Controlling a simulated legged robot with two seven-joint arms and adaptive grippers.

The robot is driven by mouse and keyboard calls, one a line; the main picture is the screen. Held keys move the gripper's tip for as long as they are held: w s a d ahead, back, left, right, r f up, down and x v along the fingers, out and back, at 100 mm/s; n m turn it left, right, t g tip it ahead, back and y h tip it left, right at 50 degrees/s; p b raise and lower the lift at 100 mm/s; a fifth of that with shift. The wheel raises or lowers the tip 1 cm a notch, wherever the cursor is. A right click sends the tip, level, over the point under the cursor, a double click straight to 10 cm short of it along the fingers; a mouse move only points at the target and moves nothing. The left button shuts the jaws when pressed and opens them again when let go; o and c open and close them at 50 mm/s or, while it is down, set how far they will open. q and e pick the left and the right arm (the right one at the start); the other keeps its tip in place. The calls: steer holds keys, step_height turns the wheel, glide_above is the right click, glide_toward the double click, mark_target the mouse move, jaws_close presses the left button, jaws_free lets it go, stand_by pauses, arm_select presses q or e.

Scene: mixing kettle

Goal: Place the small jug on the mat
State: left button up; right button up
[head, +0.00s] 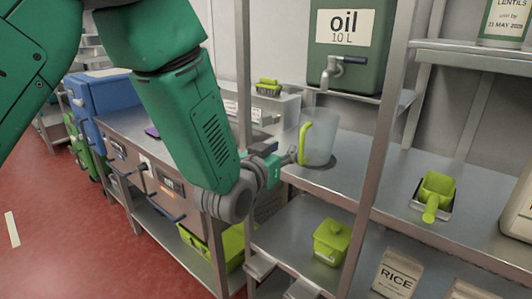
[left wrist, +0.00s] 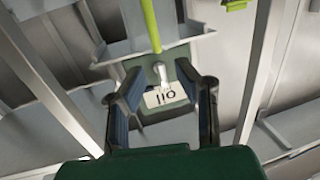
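The small jug (head: 320,143) is clear with a lime green handle on its left side. It stands upright on the steel shelf below the oil tank's tap. A dark patch (head: 331,163) shows around its base; I cannot tell whether it is the mat or a shadow. My left gripper (head: 291,156) is close to the handle at its left. In the left wrist view the fingers (left wrist: 160,72) are apart, with the lime green handle (left wrist: 151,25) in line with the gap, near the tips. Contact cannot be made out. My right gripper is not in view.
The green oil tank (head: 346,58) stands above the jug. A steel post (head: 378,130) rises right of it. A green scoop (head: 436,193) lies further right.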

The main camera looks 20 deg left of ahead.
arm_select(q)
steer(key=s+a+f+g+y, duration=0.1)
steer(key=s+a+f+g, duration=0.15)
steer(key=s+f, duration=0.4)
steer(key=s+a+f+g, duration=0.2)
steer(key=s+f+g, duration=0.1)
steer(key=f, duration=0.7)
steer(key=s+a+f+g+y, duration=0.15)
steer(key=s+f, duration=0.25)
steer(key=f, duration=0.5)
steer(key=s+a+f+g, duration=0.2)
steer(key=s+f+g, duration=0.1)
steer(key=s, duration=0.6)
steer(key=s+a+f+n+g, duration=0.1)
steer(key=s+a+f+g, duration=0.1)
steer(key=s+f, duration=0.3)
steer(key=s+a+f+g, duration=0.2)
steer(key=s+f+g, duration=0.2)
steer(key=s, duration=0.8)
steer(key=shift+s+g, duration=0.3)
steer(key=shift+s, duration=0.05)
steer(key=shift+d+y, duration=0.15)
steer(key=shift+y, duration=0.1)
steer(key=shift+w+d, duration=0.15)
steer(key=shift+d, duration=0.1)
steer(key=shift+a, duration=0.1)
